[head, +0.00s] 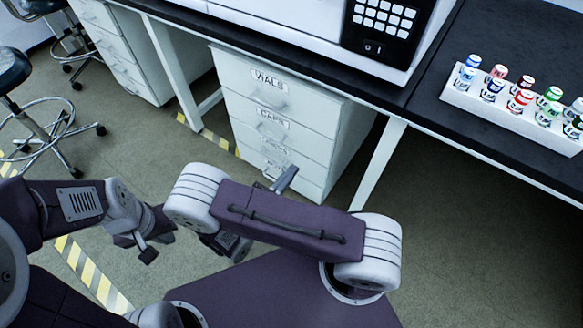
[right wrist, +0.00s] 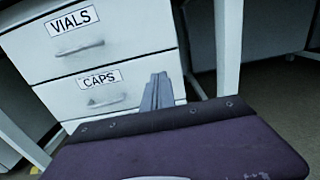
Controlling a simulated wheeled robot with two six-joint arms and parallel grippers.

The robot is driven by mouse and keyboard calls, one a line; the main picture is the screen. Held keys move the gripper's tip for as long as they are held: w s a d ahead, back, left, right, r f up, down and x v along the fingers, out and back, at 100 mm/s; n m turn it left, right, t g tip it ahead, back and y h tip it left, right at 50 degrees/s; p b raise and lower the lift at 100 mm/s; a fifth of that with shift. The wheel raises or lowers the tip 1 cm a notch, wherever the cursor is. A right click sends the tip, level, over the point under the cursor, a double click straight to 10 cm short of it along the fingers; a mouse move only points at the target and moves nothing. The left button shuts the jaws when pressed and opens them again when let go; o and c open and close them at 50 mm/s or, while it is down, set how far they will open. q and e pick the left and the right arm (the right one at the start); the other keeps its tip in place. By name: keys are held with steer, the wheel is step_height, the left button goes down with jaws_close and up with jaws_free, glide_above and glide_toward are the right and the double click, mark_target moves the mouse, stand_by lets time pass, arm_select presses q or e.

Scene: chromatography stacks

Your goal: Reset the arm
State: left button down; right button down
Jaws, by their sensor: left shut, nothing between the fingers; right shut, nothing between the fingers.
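My left arm comes in from the left in the head view and ends in my left gripper (head: 147,253), which is shut and empty above the floor. My right arm is folded across the lower middle, with a purple link between white joints. My right gripper (head: 286,179) shows just past that link, in front of the drawer cabinet; most of its body is hidden behind the link. In the right wrist view its fingers (right wrist: 157,92) are together and empty, pointing toward the drawers.
A white drawer cabinet (head: 285,122) labelled VIALS and CAPS stands under the dark bench (head: 440,108). A white rack (head: 510,118) of several colour-capped vials and a white instrument with a keypad (head: 378,24) are on the bench. A bench leg (head: 378,165) stands right of the cabinet. Stools are at left.

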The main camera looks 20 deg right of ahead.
arm_select(q)
steer(key=shift+s+a, duration=0.2)
steer(key=shift+a, duration=0.1)
arm_select(e)
steer(key=shift+s+a, duration=0.25)
steer(key=shift+a, duration=0.1)
steer(key=shift+f, duration=0.1)
